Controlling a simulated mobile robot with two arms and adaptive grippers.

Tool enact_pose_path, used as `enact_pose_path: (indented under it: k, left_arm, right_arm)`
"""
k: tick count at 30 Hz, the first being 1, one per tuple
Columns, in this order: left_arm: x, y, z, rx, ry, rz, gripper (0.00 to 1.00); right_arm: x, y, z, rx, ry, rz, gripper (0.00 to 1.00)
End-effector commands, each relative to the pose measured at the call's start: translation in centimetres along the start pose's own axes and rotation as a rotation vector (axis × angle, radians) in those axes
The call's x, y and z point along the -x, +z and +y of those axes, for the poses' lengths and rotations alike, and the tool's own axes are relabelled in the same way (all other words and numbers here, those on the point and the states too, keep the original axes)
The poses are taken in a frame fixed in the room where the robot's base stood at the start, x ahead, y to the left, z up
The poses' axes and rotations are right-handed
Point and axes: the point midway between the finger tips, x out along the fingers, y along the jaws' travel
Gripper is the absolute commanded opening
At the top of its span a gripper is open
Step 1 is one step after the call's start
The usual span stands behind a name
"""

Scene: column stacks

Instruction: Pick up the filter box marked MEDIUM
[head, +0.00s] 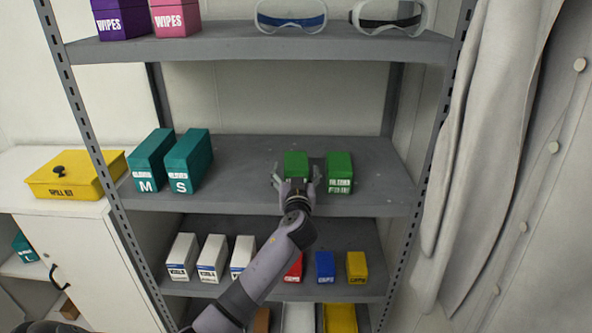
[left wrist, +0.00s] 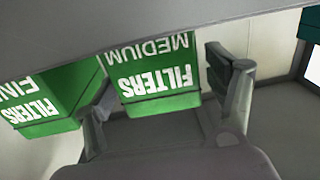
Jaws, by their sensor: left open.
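The green filter box marked MEDIUM (left wrist: 158,84) shows in the left wrist view, its white lettering upside down. In the head view its green top (head: 296,162) shows on the middle shelf, with its front hidden behind my gripper. My left gripper (head: 297,178) is open, with one finger on each side of this box. In the left wrist view the fingers (left wrist: 165,100) stand to either side of it, with a gap at the right finger. I cannot tell whether the left finger touches the box. My right gripper is not in view.
A second green filter box (head: 340,170), whose marking starts FIN (left wrist: 45,100), stands close beside it. Two teal glove boxes (head: 188,160) stand at the left on the same grey shelf (head: 245,165). The upper shelf (head: 240,45) is overhead. A rack post (head: 450,90) and white coats (head: 480,130) are at right.

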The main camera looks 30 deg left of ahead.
Motion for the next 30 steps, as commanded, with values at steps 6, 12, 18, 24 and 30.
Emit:
enact_pose_path:
  k: [6,12,18,24,30]
  left_arm:
    - [-2.8,-0.1,0.0,-0.001,0.0,0.001,0.78]
    - [-3.3,0.0,0.0,0.0,0.002,0.001,0.78]
    - [-3.3,0.0,0.0,0.0,0.001,0.0,0.73]
    - [-3.2,0.0,0.0,0.0,0.001,0.0,0.6]
    - [-3.2,0.0,0.0,0.0,0.001,0.0,0.46]
  right_arm:
    - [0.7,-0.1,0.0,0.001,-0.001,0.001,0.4]
    - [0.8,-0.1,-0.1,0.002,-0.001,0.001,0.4]
    - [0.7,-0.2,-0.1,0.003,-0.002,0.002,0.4]
    - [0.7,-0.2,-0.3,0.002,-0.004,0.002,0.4]
    - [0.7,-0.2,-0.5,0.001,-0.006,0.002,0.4]
